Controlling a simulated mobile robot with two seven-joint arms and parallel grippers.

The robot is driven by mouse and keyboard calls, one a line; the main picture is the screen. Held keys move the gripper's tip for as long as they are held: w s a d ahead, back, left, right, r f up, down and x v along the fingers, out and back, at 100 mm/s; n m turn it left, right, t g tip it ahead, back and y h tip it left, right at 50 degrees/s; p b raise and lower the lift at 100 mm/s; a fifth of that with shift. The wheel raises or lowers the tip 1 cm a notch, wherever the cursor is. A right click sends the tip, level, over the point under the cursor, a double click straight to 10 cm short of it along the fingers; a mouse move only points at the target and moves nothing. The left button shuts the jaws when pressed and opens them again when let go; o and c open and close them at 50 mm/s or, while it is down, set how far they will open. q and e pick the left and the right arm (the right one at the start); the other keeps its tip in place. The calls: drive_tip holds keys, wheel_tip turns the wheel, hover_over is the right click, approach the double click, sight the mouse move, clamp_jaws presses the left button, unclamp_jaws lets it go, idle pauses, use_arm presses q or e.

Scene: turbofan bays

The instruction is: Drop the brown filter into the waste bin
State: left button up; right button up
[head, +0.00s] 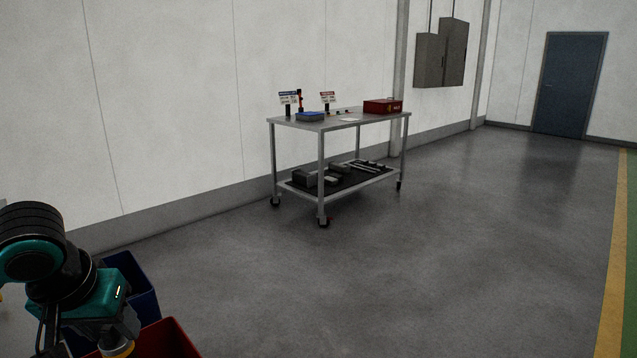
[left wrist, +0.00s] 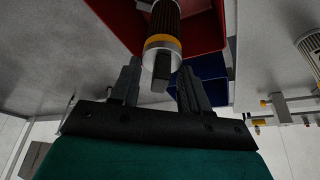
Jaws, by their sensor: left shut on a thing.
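My left gripper (head: 112,328) is at the lower left of the head view. In the left wrist view its two fingers (left wrist: 158,82) are shut on the brown filter (left wrist: 165,22), at the narrow grey tab on its end. The filter has dark brown pleats, a yellow band and a pale end cap. Its yellow band shows at the bottom edge of the head view (head: 117,350). A red bin (head: 172,338) is beside and beneath the filter, and a blue bin (head: 136,279) stands behind it. No label shows on either bin. My right gripper is out of view.
A wheeled grey workbench (head: 345,122) stands by the wall with a red box (head: 382,106), a blue item and signs on it. In the left wrist view a pale cylinder (left wrist: 312,48) and pipe fittings show at the right. The floor right of the bins is clear.

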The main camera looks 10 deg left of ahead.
use_arm(q)
drive_tip(key=o, duration=1.1)
drive_tip(key=shift+o, duration=0.2)
drive_tip(key=p+v, duration=0.4)
drive_tip(key=v, duration=0.9)
drive_tip(key=shift+f, duration=0.1)
